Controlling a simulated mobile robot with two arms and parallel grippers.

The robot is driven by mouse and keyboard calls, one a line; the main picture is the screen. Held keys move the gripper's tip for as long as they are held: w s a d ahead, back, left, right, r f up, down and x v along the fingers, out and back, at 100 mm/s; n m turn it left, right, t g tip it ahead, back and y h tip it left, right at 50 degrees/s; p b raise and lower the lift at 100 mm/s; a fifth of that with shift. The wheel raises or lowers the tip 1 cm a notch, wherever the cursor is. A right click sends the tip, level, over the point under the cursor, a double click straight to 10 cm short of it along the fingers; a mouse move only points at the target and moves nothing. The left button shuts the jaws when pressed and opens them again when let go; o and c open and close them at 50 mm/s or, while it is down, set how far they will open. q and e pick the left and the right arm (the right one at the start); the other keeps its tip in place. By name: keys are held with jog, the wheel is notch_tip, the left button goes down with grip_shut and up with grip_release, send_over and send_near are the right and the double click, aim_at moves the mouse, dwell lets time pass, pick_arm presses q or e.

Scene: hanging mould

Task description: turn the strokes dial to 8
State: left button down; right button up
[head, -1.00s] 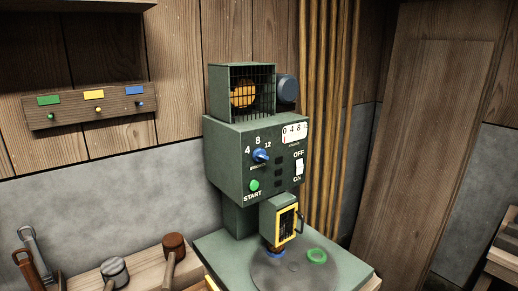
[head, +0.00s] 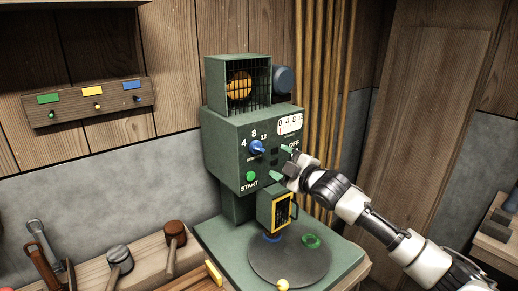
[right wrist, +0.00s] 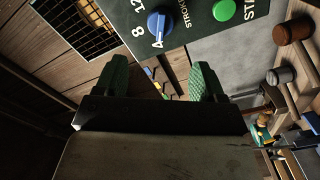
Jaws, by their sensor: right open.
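The strokes dial (head: 257,147) is a blue knob on the front of the green machine (head: 225,150), with 4, 8 and 12 marked around it. The dial also shows at the top of the right wrist view (right wrist: 159,23), where its pale pointer mark appears to face the 4. My right gripper (head: 280,163) is open and empty, its green fingertips in front of the panel, to the right of the dial and apart from it. In the right wrist view the dial lies beyond the open fingers (right wrist: 160,80). My left gripper is not in view.
The green START button (head: 251,176) sits below the dial. A yellow-framed guard (head: 284,212) juts out below the panel, above a round plate (head: 290,262). The counter (head: 290,125) is at upper right. Mallets (head: 174,236) lie on the bench at left.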

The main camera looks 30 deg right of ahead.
aim_at(259, 150)
jog(key=w+p, duration=0.1)
jog(key=w, duration=0.2)
jog(key=w+p, duration=0.1)
jog(key=w, duration=0.2)
jog(key=w+p, duration=0.1)
jog(key=w, duration=0.2)
jog(key=shift+w+a, duration=0.1)
jog(key=shift+a, duration=0.25)
jog(key=shift+w, duration=0.7)
jog(key=c, duration=0.9)
